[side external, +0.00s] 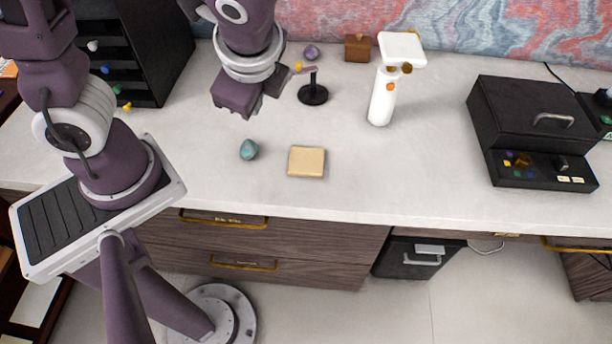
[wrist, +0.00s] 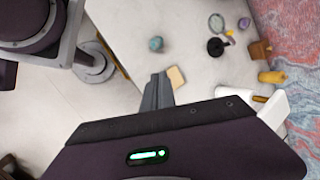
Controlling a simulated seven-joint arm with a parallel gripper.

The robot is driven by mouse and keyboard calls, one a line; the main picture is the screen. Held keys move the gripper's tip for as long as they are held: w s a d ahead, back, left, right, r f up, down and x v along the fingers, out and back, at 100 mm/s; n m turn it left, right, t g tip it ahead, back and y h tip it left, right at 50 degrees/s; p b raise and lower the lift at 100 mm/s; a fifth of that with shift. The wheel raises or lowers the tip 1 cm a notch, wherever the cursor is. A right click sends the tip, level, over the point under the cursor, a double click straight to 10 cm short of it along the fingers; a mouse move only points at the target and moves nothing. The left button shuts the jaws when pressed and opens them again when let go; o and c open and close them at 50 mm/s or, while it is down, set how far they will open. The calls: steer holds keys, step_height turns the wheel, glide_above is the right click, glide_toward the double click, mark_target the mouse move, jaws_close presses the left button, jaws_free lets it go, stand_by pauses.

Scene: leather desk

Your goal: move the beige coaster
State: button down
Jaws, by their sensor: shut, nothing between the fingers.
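The beige coaster (side external: 306,161) is a small square slab lying flat on the pale desk near its front edge. It also shows in the wrist view (wrist: 177,76), partly behind my fingers. My gripper (side external: 252,112) is shut and empty, held above the desk, behind and to the left of the coaster in the side view. Its fingers also show in the wrist view (wrist: 157,90). The gripper is apart from the coaster.
A teal stone (side external: 248,149) lies left of the coaster. A black stand (side external: 313,94) and a white device (side external: 383,97) stand behind it. A black box (side external: 533,130) is at the right, a wooden box (side external: 358,48) at the back. The desk right of the coaster is clear.

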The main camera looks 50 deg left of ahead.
steer(key=w+d+f+m+t+y, duration=0.2)
steer(key=d+f+m, duration=0.4)
steer(key=f+m, duration=0.25)
steer(key=m+t, duration=0.2)
steer(key=m, duration=0.4)
glide_toward(307, 177)
steer(key=f, duration=0.4)
steer(key=shift+a+f, duration=0.1)
steer(key=shift+a, duration=0.25)
steer(key=shift+w+a, duration=0.9)
steer(key=shift+w, duration=0.05)
steer(key=shift+w+a+h, duration=0.3)
steer(key=shift+w+a, duration=0.15)
steer(key=w+a, duration=1.1)
steer(key=shift+a, duration=0.3)
steer(key=shift+s+d, duration=0.1)
